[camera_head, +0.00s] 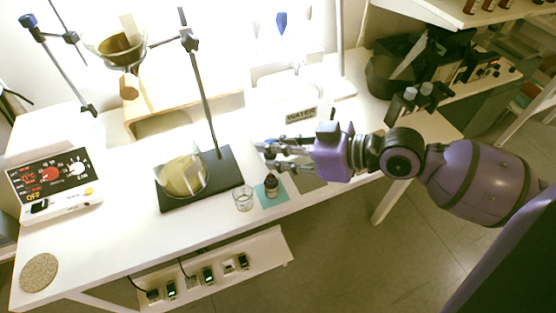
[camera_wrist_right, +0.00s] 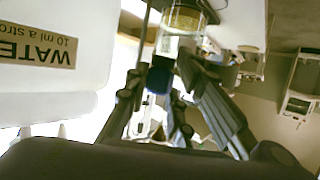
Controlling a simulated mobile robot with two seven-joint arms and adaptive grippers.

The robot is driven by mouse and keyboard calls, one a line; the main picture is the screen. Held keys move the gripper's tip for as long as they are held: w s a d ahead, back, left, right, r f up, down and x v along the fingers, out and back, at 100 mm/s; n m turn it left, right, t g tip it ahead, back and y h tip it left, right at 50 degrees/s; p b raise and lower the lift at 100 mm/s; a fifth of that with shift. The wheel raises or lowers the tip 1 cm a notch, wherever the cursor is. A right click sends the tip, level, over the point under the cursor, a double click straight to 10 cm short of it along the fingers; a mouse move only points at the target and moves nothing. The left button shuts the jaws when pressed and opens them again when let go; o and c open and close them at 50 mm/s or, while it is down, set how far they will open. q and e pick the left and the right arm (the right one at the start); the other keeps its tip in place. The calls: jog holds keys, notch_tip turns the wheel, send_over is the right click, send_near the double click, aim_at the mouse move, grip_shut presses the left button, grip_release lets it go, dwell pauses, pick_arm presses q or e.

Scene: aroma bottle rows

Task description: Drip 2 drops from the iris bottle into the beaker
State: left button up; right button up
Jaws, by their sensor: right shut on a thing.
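A small brown bottle (camera_head: 271,187) stands on a teal mat (camera_head: 283,197) at the front of the white table; its label is too small to read. A clear glass beaker (camera_head: 243,199) stands just left of the mat. My right gripper (camera_head: 267,156) reaches in from the right, behind and a little above the bottle in the picture. In the right wrist view its fingers (camera_wrist_right: 160,82) are shut on a small dark blue cap-like piece (camera_wrist_right: 159,76). Whether this piece is joined to the bottle cannot be told. My left gripper is not in view.
A hot plate (camera_head: 55,182) and a round cork mat (camera_head: 39,272) are at the left. A WATER label (camera_head: 301,115) shows behind my gripper.

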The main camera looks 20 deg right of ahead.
jog(key=shift+r, duration=0.95)
jog(key=shift+f, duration=0.1)
jog(key=shift+f+b, duration=0.35)
jog(key=shift+f, duration=0.55)
jog(key=shift+c, duration=0.3)
